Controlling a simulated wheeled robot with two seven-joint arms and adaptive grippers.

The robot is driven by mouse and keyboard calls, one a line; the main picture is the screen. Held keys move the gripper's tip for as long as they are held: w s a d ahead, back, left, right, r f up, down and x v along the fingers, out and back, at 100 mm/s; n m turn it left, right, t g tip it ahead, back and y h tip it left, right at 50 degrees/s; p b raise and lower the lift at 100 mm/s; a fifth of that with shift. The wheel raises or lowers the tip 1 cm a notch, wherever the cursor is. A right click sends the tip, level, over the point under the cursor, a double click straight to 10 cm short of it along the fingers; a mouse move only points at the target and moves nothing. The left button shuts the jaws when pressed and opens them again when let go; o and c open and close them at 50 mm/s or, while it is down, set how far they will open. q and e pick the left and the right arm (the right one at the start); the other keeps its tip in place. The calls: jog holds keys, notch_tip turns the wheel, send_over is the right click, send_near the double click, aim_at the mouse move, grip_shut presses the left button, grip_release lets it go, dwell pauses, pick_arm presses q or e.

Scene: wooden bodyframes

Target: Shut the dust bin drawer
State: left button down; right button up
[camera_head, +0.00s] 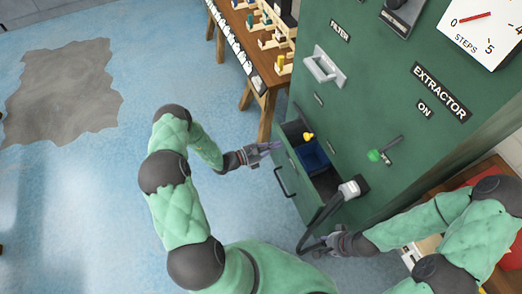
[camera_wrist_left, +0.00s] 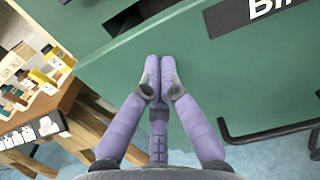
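The dust bin drawer (camera_head: 297,190) stands pulled out at the bottom of the green extractor cabinet (camera_head: 360,105). Its open top shows a dark blue inside and a small yellow object (camera_head: 308,137). The drawer's front also fills much of the left wrist view (camera_wrist_left: 235,85), with part of a white-lettered label and a black handle (camera_wrist_left: 270,132). My left gripper (camera_head: 274,146) is at the drawer front's far end. In the left wrist view its purple fingertips (camera_wrist_left: 159,72) are together, with nothing seen between them; contact with the panel is unclear. My right gripper (camera_head: 308,247) is low, by the black hose.
A black hose (camera_head: 322,213) hangs from a grey connector (camera_head: 349,189) on the cabinet, close to the drawer's near side. A wooden table (camera_head: 262,68) with small parts stands behind the left gripper. The blue floor at left is clear, with a grey patch (camera_head: 65,92).

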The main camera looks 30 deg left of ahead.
pick_arm(q)
jog(key=b+x, duration=0.1)
jog(key=x, duration=1)
pick_arm(e)
jog(key=shift+s+f, duration=0.1)
jog(key=shift+f, duration=0.5)
pick_arm(q)
jog(key=shift+r, duration=0.15)
jog(key=shift+a, duration=0.1)
